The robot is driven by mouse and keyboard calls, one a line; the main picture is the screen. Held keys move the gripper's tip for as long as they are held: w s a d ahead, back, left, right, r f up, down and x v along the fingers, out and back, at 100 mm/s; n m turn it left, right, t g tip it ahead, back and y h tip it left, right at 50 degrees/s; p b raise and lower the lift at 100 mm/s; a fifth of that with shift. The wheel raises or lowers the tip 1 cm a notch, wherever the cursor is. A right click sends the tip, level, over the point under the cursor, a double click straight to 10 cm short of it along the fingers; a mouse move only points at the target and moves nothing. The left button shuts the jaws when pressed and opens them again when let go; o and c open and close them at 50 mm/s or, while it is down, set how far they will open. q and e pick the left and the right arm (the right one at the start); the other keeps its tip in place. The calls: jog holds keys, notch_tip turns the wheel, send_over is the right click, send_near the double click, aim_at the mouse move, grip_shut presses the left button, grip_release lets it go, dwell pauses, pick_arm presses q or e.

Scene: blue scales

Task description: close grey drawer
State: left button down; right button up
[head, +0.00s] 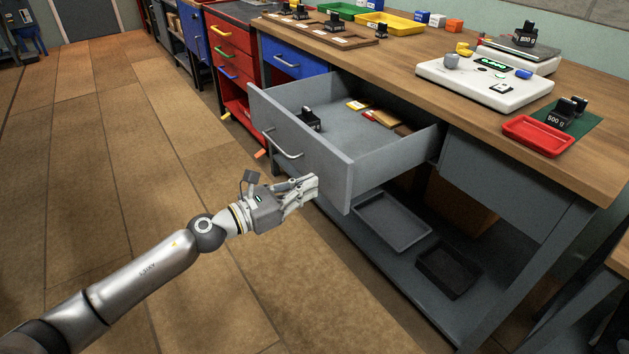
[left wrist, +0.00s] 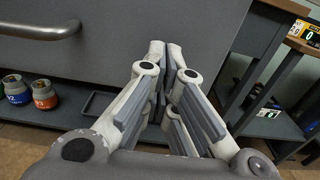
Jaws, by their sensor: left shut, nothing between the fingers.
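The grey drawer (head: 300,150) is pulled far out of the wooden-topped bench in the head view. A black weight and several small packets lie inside it. Its silver handle (head: 283,147) is on the front panel and also shows at upper left in the left wrist view (left wrist: 40,28). My left gripper (head: 312,186) is shut and empty, at the lower right part of the drawer front, right of the handle. In the left wrist view its fingers (left wrist: 170,65) point at the grey panel (left wrist: 115,55). I cannot tell whether they touch it. My right gripper is not in view.
The bench top (head: 400,70) holds a white scale (head: 480,85), a red tray (head: 538,135) and other trays. A red cabinet (head: 232,60) stands behind. The floor at left is clear.

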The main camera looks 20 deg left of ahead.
pick_arm(q)
jog(key=shift+x, duration=1.15)
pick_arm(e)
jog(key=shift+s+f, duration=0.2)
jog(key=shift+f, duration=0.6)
pick_arm(q)
jog(key=shift+w+d, duration=0.1)
